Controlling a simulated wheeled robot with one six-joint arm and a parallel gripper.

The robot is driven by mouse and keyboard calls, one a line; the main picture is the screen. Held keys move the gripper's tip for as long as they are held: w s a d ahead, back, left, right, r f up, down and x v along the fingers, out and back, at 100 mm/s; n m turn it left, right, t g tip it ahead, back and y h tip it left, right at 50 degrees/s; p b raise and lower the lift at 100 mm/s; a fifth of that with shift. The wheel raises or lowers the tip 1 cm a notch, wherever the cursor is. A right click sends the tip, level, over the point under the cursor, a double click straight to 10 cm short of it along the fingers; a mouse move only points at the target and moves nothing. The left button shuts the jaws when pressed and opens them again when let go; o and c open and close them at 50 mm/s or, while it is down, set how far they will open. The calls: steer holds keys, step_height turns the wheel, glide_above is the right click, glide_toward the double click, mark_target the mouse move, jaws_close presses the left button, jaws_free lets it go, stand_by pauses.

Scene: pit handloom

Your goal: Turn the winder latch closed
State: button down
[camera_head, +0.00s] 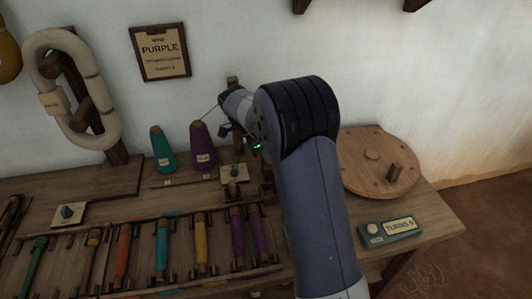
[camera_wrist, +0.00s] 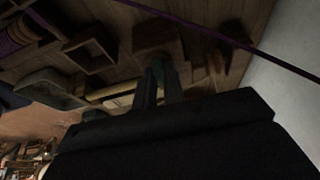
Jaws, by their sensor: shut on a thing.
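My gripper (camera_wrist: 158,82) points down at the winder on the bench, its two narrow fingers close together on a small dark part. This part appears to be the winder latch, but the fingers cover most of it. A wooden block (camera_wrist: 155,36) of the winder lies just past the fingertips in the wrist view. In the head view my gripper (camera_head: 250,143) is at the winder beside the purple cone (camera_head: 202,147), and my arm hides most of the winder. The latch's angle cannot be told.
A purple thread (camera_wrist: 215,36) crosses close to the gripper. A teal cone (camera_head: 162,150) stands left of the purple one. Several coloured bobbins (camera_head: 162,245) lie in the front rack. A round wooden wheel (camera_head: 360,165) and a turns counter (camera_head: 390,232) sit at the right.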

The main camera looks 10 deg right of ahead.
stand_by(0.3)
steer(key=c, duration=1.5)
jaws_free()
steer(key=p+v, duration=0.2)
steer(key=v, duration=0.8)
steer(key=shift+r, duration=0.4)
steer(key=shift+a+f, duration=0.1)
steer(key=shift+f, duration=0.05)
steer(key=b+x, duration=0.2)
steer(key=x, duration=0.8)
steer(key=shift+f, duration=0.3)
